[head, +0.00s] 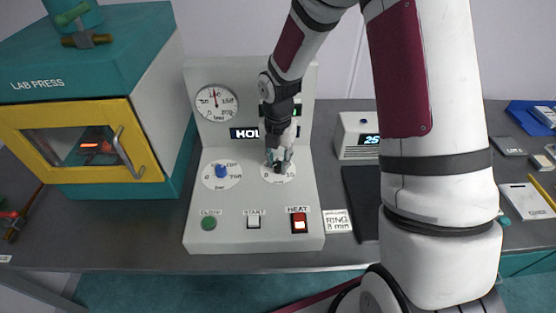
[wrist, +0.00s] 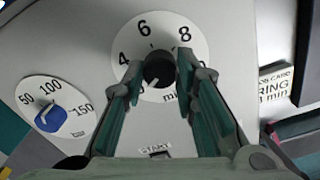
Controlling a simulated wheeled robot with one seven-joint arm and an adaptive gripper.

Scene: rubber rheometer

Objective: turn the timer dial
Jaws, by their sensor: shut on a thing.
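The timer dial is a black knob (wrist: 160,70) on a round white scale marked in minutes, with 4, 6 and 8 legible in the wrist view. In the head view its white scale (head: 278,179) shows on the right of the grey control panel (head: 255,206), and my gripper covers much of it. My gripper (wrist: 157,68) is shut on the black knob, one teal-padded finger on each side; it also shows in the head view (head: 279,165). A light pointer mark on the knob is too small to read surely.
A blue pressure knob (head: 221,171) sits left of the timer. Below are a green CLOSE button (head: 208,223), a START button (head: 253,222) and a red HEAT switch (head: 299,223). A card reading "RING 8 min" (head: 338,221) lies right. The lab press (head: 95,115) stands left.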

